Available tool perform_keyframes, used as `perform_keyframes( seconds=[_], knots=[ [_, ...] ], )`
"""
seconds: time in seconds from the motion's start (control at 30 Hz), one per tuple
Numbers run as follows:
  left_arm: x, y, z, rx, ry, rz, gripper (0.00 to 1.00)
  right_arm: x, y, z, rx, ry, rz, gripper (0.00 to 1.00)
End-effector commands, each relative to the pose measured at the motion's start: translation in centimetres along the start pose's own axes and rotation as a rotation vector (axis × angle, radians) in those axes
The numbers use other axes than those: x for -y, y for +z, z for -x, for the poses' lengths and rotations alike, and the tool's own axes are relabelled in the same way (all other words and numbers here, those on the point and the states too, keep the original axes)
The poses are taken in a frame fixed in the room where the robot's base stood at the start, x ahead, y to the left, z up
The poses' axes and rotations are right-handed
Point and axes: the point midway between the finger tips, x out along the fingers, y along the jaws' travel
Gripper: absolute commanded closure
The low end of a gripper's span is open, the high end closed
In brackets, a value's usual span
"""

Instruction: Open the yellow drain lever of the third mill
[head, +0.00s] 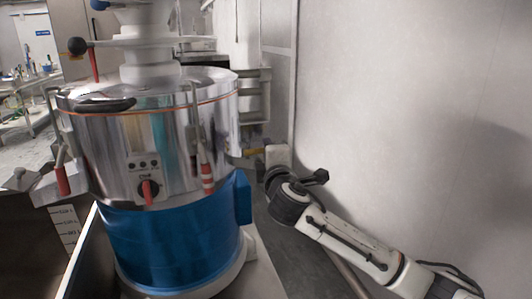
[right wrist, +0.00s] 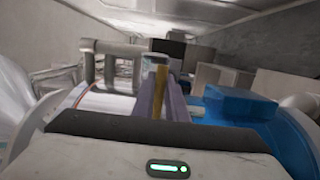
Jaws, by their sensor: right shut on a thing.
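The mill (head: 160,140) has a polished steel drum over a blue base (head: 170,250) and stands left of centre in the head view. The yellow drain lever (head: 253,152) sticks out at the drum's right side, low down. In the right wrist view the lever (right wrist: 160,92) is an upright yellow bar between the fingers. My right gripper (head: 264,155) reaches it from the right and is shut on it; it also shows in the right wrist view (right wrist: 165,100). The fingers hide part of the lever. My left gripper is not in view.
A blue box (head: 243,192) sits on the base's right side, close below my right gripper. Red-handled clamps (head: 207,175) hang on the drum. A plain wall (head: 420,100) runs along the right, with free floor between it and the mill.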

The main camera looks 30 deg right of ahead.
Motion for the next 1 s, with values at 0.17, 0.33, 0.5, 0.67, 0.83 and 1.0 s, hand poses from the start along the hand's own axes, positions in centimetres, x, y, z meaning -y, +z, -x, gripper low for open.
perform_keyframes(
  seconds=[0.17, 0.33, 0.5, 0.67, 0.83, 1.0],
  knots=[
    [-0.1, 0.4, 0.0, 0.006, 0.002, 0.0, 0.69, 0.3, 0.2, 0.5, 0.172, -0.005, -0.006, 1.0],
    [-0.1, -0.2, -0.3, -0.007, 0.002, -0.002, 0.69, 0.3, 0.2, 1.1, 0.325, -0.006, -0.004, 1.0],
    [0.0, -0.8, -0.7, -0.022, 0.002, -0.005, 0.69, 0.3, 0.0, 1.8, 0.452, -0.005, -0.003, 1.0],
    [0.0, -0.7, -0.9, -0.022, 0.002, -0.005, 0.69, 0.2, 0.0, 2.2, 0.542, -0.004, -0.002, 1.0],
    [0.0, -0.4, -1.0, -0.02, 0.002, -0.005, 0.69, 0.2, 0.0, 2.5, 0.604, -0.003, -0.002, 1.0],
    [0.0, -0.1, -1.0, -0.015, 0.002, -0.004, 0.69, 0.1, 0.0, 2.6, 0.635, -0.002, -0.001, 1.0]
  ],
)
